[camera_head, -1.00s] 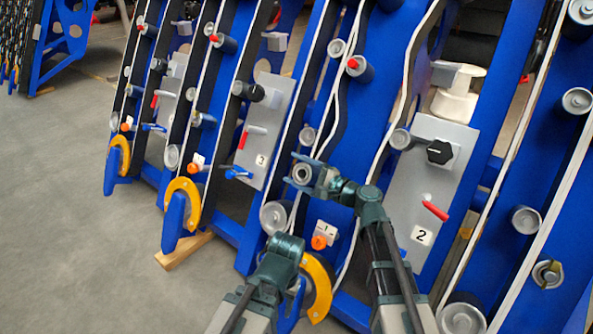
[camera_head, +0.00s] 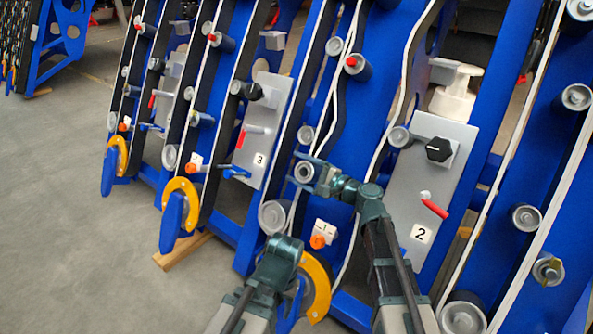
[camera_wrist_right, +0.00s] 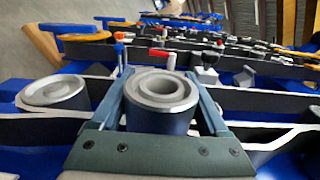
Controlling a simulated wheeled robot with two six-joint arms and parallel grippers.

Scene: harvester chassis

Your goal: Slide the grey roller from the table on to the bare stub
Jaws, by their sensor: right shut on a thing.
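My right gripper (camera_head: 306,172) is in front of the blue chassis, left of the panel marked 2. It is shut on the grey roller (camera_head: 303,172), whose round end faces the head camera. In the right wrist view, the roller (camera_wrist_right: 160,92) sits between the two fingers (camera_wrist_right: 160,100), with its pale ringed end and hollow centre showing and its side dark. The bare stub cannot be made out; the roller and gripper hide what lies behind them, so I cannot tell whether the roller is around it.
A larger fixed roller (camera_head: 273,217) is below and left of my right gripper; a small one (camera_head: 306,135) is above it. The panel (camera_head: 425,185) marked 2 carries a black knob (camera_head: 438,150) and a red-handled lever (camera_head: 433,208). White-edged belts run close on both sides.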

